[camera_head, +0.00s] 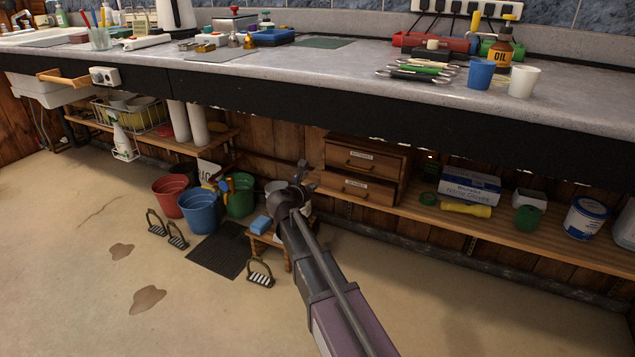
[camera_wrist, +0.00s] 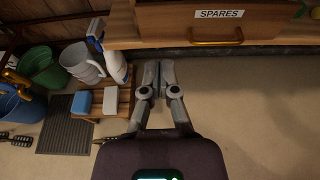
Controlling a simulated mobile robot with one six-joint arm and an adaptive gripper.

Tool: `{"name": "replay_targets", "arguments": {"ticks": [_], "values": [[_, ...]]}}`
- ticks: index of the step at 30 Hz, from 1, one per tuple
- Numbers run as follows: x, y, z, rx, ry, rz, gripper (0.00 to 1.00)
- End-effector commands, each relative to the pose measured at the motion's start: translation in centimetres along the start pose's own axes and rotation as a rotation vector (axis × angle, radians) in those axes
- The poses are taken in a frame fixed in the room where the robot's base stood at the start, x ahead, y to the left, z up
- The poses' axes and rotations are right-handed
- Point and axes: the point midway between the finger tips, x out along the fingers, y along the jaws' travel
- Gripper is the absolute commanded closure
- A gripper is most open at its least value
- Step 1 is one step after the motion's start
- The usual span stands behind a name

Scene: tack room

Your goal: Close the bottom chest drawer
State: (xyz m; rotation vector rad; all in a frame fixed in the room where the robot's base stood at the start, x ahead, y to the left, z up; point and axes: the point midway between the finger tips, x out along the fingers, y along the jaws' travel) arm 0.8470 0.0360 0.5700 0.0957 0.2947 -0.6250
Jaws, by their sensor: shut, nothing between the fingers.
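A small wooden chest (camera_head: 406,165) with two labelled drawers stands on the low shelf under the counter. Its bottom drawer (camera_head: 376,192) seems to stick out a little past the top drawer (camera_head: 383,156); how far I cannot tell. In the wrist view a drawer front (camera_wrist: 262,25) marked SPARES, with a brass handle (camera_wrist: 217,43), is at the top right, likely the bottom drawer. My gripper (camera_head: 301,168) is shut and empty, left of the chest in the head view. In the wrist view my gripper (camera_wrist: 158,66) is below and left of the drawer front, with no contact visible.
A small wooden stool (camera_wrist: 124,100) with a blue sponge (camera_wrist: 81,103), a pale block and a spray bottle stands left of my gripper. Buckets (camera_head: 201,210) and a dark mat (camera_head: 218,250) lie further left. The counter (camera_head: 300,88) overhangs the shelf.

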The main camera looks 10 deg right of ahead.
Motion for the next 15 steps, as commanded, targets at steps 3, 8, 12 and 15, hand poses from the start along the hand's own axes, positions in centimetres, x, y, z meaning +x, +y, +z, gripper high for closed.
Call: {"name": "replay_targets", "arguments": {"ticks": [3,8,12,15], "values": [[-0.87,-0.07,0.05,0.000,0.000,0.000,1.00],[-1.14,-0.04,0.00,0.001,0.000,0.000,1.00],[-1.10,-0.04,0.00,0.001,0.000,-0.001,1.00],[-1.08,-0.06,0.00,0.001,0.000,-0.001,0.94]]}}
